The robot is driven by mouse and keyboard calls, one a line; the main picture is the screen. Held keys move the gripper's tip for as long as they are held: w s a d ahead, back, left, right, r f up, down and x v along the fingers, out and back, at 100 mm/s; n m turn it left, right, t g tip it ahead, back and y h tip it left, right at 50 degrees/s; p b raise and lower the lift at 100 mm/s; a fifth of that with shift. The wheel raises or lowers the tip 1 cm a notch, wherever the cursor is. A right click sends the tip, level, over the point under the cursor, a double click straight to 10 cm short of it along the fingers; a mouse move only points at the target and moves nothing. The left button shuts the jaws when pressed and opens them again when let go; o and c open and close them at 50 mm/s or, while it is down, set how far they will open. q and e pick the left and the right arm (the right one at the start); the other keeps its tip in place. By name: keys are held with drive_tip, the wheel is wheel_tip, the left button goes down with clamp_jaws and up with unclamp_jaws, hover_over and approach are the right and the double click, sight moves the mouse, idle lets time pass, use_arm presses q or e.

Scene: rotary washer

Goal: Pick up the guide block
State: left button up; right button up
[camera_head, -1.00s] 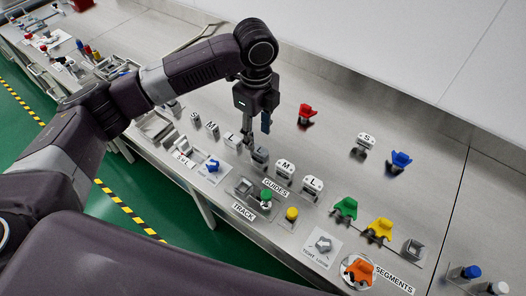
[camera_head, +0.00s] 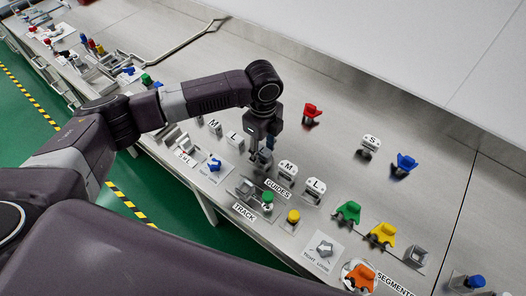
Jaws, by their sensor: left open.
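My left gripper (camera_head: 260,148) points down over the bench at the middle of the head view, with its fingers apart. It is close above a small grey block (camera_head: 262,161), which it partly hides; I cannot tell whether they touch. Right of it, by the GUIDES label (camera_head: 278,189), stand white-topped guide blocks marked M (camera_head: 288,170) and L (camera_head: 314,188). Another white block marked S (camera_head: 370,143) stands apart farther right. Similar blocks marked M (camera_head: 215,127) and L (camera_head: 234,138) stand left of the gripper. My right gripper is not in view.
A red piece (camera_head: 312,111) and a blue piece (camera_head: 405,162) stand behind. Green (camera_head: 348,211), yellow (camera_head: 382,233) and orange (camera_head: 361,277) pieces stand at the front right. The track fixture (camera_head: 249,190) is at the front edge.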

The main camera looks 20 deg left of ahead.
use_arm(q)
drive_tip(key=shift+s, duration=0.1)
drive_tip(key=shift+c, duration=0.4)
clamp_jaws()
drive_tip(key=shift+r, duration=0.1)
